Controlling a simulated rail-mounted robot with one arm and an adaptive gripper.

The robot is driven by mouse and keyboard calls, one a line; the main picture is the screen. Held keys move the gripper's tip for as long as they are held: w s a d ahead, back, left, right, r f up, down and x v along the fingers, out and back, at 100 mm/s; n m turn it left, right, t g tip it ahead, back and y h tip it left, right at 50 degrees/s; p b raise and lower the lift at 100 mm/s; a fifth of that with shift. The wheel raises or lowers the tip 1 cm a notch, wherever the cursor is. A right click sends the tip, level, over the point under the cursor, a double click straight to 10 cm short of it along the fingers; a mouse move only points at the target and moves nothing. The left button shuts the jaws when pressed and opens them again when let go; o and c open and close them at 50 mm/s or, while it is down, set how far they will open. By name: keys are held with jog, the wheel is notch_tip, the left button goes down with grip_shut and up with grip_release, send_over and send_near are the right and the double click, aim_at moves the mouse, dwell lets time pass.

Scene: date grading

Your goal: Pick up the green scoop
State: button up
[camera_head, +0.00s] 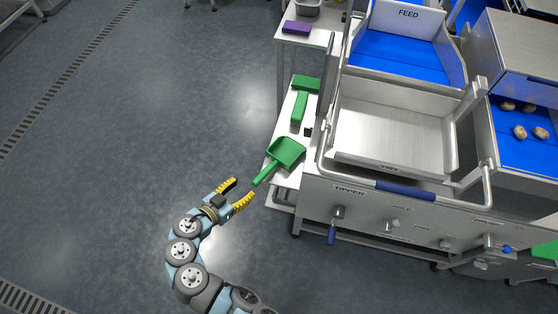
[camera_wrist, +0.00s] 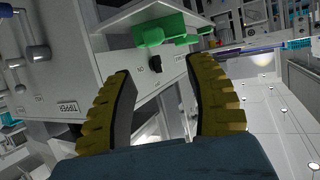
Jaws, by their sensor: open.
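The green scoop (camera_head: 287,152) lies on a narrow white shelf beside the tipper machine. Its pan is toward the machine, and its handle points down-left past the shelf edge. My gripper (camera_head: 242,190) has yellow ribbed fingers, spread apart and empty. It is just left of and below the handle's end in the head view, with a small gap showing. In the wrist view both fingers (camera_wrist: 163,100) are spread with nothing held between them. A green object (camera_wrist: 162,28) shows beyond them near the top; I cannot tell whether it is the scoop.
A green brush-like tool (camera_head: 300,106) lies behind the scoop on the shelf (camera_head: 287,118). The steel tipper (camera_head: 340,205), with a blue-handled lever (camera_head: 331,235), stands to the right. A purple block (camera_head: 297,27) sits on a table behind. The floor to the left is clear.

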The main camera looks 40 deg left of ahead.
aim_at(265, 172)
jog(key=x, duration=0.7)
jog(key=shift+w+f+b, duration=0.1)
jog(key=shift+w+b, duration=0.1)
jog(key=shift+b, duration=0.15)
jog(key=x, duration=0.4)
jog(key=shift+d+b, duration=0.3)
jog(key=shift+w+a+f, duration=0.1)
jog(key=shift+w+f, duration=0.1)
jog(key=shift+w, duration=0.35)
grip_shut()
